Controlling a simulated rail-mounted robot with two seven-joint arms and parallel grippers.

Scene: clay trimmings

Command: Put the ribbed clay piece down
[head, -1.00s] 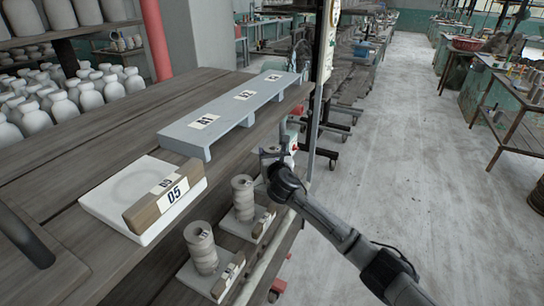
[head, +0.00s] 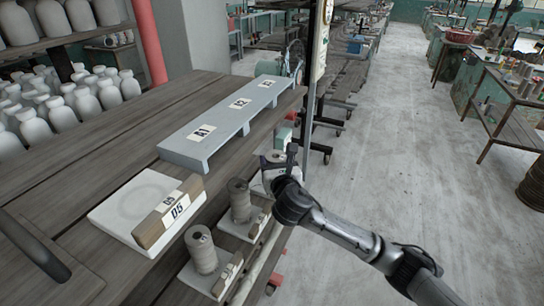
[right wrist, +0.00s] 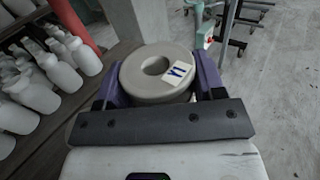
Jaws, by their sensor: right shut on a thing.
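My right gripper (head: 276,160) is shut on a ribbed clay piece, a grey-beige ring-shaped body with a central hole. Two similar ribbed pieces, one nearer (head: 202,250) and one farther (head: 240,201), stand upright on pale boards along the bench's right side. My left gripper is not in view.
A grey raised shelf (head: 187,149) with several labels runs along the bench (head: 110,160). A white slab (head: 112,217) carries a wooden block (head: 160,222) marked 05. White bottles (head: 35,127) crowd the left. A thin post (head: 309,125) stands behind my gripper.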

